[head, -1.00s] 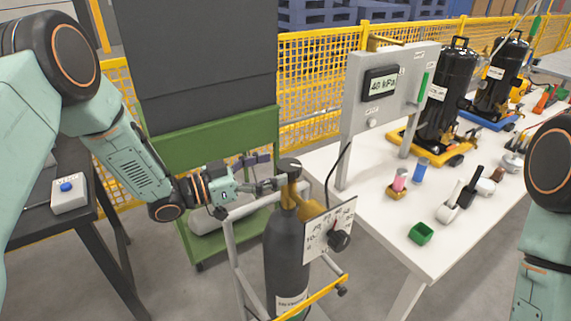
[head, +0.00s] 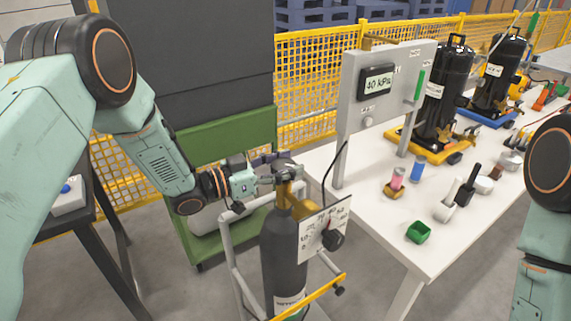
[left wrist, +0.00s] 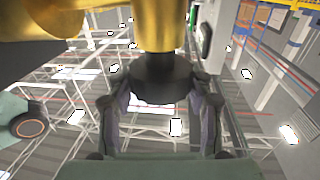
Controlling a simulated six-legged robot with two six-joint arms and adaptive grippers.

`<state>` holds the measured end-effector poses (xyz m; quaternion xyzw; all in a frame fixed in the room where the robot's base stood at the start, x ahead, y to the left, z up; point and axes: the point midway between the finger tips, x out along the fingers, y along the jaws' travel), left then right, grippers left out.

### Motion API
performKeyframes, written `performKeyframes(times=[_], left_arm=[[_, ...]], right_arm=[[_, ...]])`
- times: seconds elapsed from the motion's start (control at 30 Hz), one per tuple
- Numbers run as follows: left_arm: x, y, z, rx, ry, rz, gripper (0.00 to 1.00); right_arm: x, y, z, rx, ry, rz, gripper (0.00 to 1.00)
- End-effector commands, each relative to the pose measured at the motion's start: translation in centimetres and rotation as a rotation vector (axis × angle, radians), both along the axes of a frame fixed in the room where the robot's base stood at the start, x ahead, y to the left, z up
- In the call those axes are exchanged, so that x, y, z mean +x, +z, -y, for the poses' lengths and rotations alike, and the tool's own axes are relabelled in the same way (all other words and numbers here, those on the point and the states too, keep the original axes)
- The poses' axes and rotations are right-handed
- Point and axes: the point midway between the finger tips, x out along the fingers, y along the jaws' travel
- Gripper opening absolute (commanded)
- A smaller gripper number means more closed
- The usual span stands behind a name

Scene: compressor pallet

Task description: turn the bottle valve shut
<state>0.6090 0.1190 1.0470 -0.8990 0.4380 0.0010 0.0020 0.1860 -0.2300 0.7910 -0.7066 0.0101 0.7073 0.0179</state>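The dark gas bottle (head: 284,255) stands upright in a wheeled frame, with a brass valve body (head: 285,192) on top. Its dark round valve knob (head: 287,169) also shows in the left wrist view (left wrist: 160,76), below the brass. My left gripper (head: 284,172) reaches the knob from the left. In the left wrist view its two fingers (left wrist: 164,84) lie on either side of the knob and appear to touch it. The far side of the knob is hidden. My right arm shows at the right edge, but its gripper is out of view.
A regulator plate with a black knob (head: 333,239) sits just right of the valve. A yellow bar (head: 315,297) crosses the bottle's front. The white table (head: 375,225) holds a gauge panel reading 40 kPa (head: 378,80). A green cabinet (head: 190,145) stands behind my left arm.

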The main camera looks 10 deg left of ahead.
Motion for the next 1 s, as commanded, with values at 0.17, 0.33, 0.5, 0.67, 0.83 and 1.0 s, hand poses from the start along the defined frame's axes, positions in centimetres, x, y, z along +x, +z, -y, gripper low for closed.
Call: performKeyframes(times=[0.17,0.33,0.5,0.67,0.83,1.0], left_arm=[[-0.1,-0.1,0.0,-0.001,-0.002,-0.002,0.31],[-0.1,-0.1,0.0,0.000,-0.001,-0.002,0.18],[-0.1,-0.1,0.0,-0.001,-0.015,-0.001,0.18],[0.0,-0.2,-0.1,0.000,-0.067,0.001,0.18],[0.0,-0.3,-0.1,0.002,-0.179,0.003,0.18],[0.0,-0.4,-0.1,0.002,-0.320,0.003,0.18]], right_arm=[[0.0,0.0,0.0,0.000,0.001,0.000,0.00],[0.0,0.0,0.0,0.000,0.000,0.000,0.00],[0.0,-0.1,0.0,0.000,0.000,0.000,0.00],[0.0,-0.7,0.0,0.000,0.000,0.000,0.00],[0.0,-1.8,0.0,0.000,0.000,0.000,0.00],[0.0,-3.3,0.0,0.000,0.000,0.000,0.00]])
